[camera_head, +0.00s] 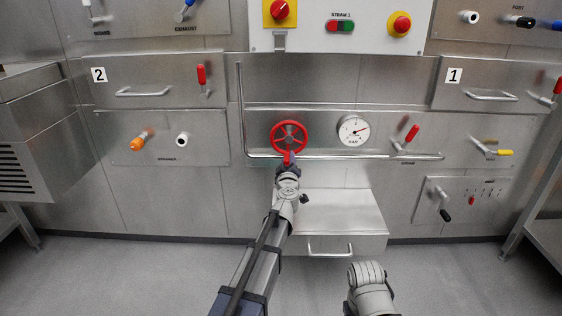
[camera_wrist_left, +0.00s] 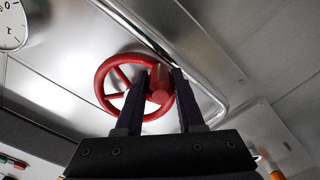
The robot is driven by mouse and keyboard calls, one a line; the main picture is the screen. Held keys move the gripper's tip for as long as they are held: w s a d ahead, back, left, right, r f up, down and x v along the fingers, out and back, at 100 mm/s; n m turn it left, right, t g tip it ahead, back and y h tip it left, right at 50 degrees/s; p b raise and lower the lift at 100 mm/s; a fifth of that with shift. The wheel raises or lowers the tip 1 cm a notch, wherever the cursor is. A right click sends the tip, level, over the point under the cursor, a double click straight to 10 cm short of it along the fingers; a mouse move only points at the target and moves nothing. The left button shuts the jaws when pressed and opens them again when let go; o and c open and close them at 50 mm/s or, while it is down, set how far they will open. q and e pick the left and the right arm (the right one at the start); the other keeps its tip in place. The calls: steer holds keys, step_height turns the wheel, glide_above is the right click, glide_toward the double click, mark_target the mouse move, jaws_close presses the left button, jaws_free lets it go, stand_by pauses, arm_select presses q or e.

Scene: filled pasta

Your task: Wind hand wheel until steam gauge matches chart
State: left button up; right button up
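The red hand wheel (camera_head: 289,137) is mounted on the steel wall panel, left of the round white steam gauge (camera_head: 353,130). The gauge needle points right and slightly up; its figures are too small to read. My left gripper (camera_head: 288,163) is at the lower rim of the wheel. In the left wrist view its two dark fingers (camera_wrist_left: 166,75) stand apart on either side of a red knob (camera_wrist_left: 160,86) on the wheel (camera_wrist_left: 103,83). I cannot tell whether they press on it. No chart is recognisable.
A metal rail (camera_head: 345,156) runs below the wheel and gauge. A red-handled lever (camera_head: 411,133) is right of the gauge. A steel box (camera_head: 340,212) juts out below. A control panel (camera_head: 365,43) with red knobs is above. A steel cabinet (camera_head: 40,130) stands left.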

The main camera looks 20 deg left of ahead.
arm_select(q)
steer(key=o, duration=0.5)
steer(key=shift+a, duration=0.1)
steer(key=shift+o, duration=0.2)
steer(key=v, duration=0.9)
